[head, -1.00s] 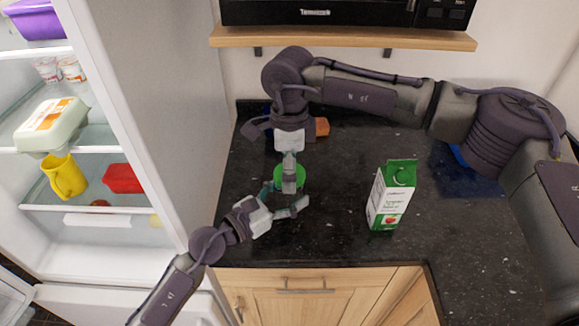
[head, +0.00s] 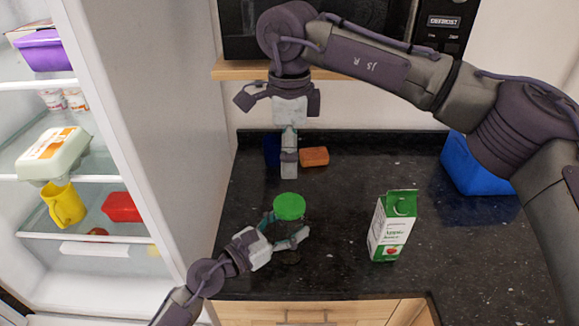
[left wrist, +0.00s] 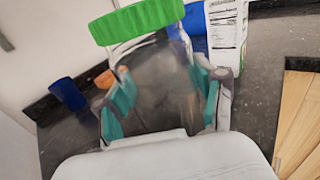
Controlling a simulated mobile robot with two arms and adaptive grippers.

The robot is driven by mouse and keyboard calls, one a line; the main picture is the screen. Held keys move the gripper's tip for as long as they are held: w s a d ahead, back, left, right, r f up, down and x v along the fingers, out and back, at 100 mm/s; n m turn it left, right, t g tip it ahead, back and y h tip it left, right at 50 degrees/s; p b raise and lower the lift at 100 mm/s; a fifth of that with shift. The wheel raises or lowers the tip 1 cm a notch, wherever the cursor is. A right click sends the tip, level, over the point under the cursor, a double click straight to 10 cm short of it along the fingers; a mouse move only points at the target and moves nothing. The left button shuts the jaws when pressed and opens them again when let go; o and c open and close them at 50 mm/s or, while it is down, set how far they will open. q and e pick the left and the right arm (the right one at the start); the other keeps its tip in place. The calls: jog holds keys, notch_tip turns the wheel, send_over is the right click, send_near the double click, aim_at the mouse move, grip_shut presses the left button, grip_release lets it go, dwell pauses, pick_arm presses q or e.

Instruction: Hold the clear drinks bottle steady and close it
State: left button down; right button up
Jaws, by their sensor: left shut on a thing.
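The clear drinks bottle (left wrist: 165,88) stands between the fingers of my left gripper (head: 283,236), which is shut on its body. In the left wrist view the left gripper's fingers (left wrist: 165,100) show on both sides of the see-through body. A wide green lid (head: 289,206) is on top of the bottle; it also shows in the left wrist view (left wrist: 137,20). I cannot tell how tightly it sits. My right gripper (head: 289,172) points down above and behind the lid, apart from it. Its fingers overlap in the view, so their opening is unclear.
A green-and-white juice carton (head: 392,228) stands right of the bottle. Behind are an orange block (head: 314,156), a blue cup (head: 271,151) and a blue bin (head: 470,168). An open fridge (head: 110,130) is at left, a microwave (head: 440,28) above. The counter's front right is clear.

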pick_arm(q)
jog(key=shift+c, duration=0.2)
grip_release()
jog(key=shift+s+a, duration=0.1)
jog(key=v, duration=1.1)
jog(key=shift+s+a, duration=0.25)
jog(key=shift+a, duration=0.05)
